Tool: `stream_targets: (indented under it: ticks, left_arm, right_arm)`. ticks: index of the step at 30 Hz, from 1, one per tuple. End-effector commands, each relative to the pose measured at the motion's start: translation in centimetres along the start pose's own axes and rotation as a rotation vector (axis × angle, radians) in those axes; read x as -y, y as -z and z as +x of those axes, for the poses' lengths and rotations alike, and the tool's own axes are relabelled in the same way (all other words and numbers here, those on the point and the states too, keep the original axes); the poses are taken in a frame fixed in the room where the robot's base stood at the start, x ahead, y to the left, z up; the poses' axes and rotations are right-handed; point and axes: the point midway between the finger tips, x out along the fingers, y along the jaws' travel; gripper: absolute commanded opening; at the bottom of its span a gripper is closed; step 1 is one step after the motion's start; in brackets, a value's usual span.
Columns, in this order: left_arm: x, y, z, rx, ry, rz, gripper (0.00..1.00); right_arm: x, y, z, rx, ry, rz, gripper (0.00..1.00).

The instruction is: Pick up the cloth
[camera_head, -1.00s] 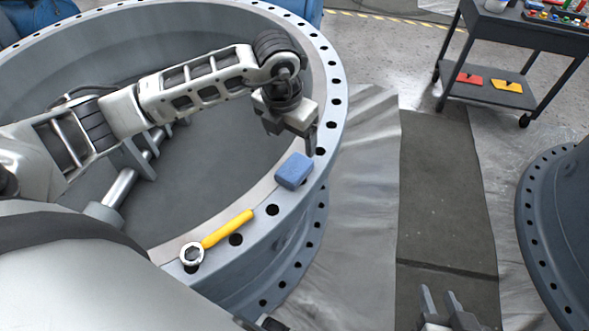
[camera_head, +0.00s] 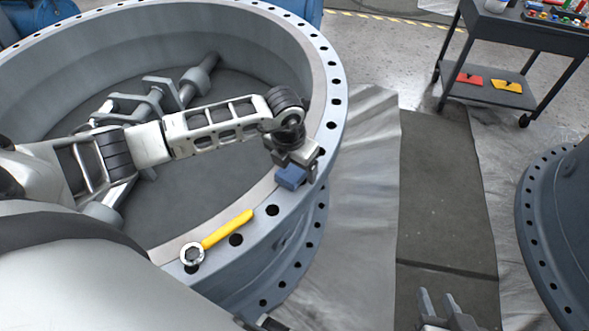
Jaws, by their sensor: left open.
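The cloth (camera_head: 291,177) is a small folded blue block on the flange rim of the large grey valve (camera_head: 334,110). My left gripper (camera_head: 295,168) is right over it, pointing down, with its jaws open. The gripper covers the upper part of the cloth, and I cannot tell whether the fingers touch it. My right gripper (camera_head: 438,306) shows at the bottom edge over the dark floor strip. Its two fingers are apart and nothing is between them.
A wrench with a yellow handle (camera_head: 227,229) lies on the same rim, nearer to me. The rim has bolt holes. A second flange (camera_head: 548,235) stands at the right. A dark cart (camera_head: 518,38) with tools stands at the back right.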

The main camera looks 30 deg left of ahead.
Motion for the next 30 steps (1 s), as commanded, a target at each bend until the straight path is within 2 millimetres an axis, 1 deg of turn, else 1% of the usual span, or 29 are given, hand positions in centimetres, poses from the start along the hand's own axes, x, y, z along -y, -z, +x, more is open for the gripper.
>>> stream_targets:
  ticks: [24,25,26,27,30]
  left_arm:
    - [0.00,0.04,0.42,0.001,0.000,0.000,0.80]
    - [0.00,0.04,0.42,0.001,0.000,0.000,0.77]
    - [0.00,0.04,0.42,0.001,0.000,0.000,0.69]
    - [0.00,0.04,0.42,0.001,0.000,0.000,0.58]
    - [0.00,0.04,0.42,0.001,0.000,0.000,0.32]
  right_arm:
    - [0.00,0.07,0.15,-0.010,0.002,-0.001,0.34]
    - [0.00,0.07,0.15,-0.010,0.002,-0.001,0.34]
    - [0.00,0.06,0.15,-0.009,0.002,-0.002,0.34]
    - [-0.01,0.06,0.15,-0.009,0.002,-0.002,0.34]
    - [-0.01,0.02,0.17,-0.008,0.001,-0.002,0.34]
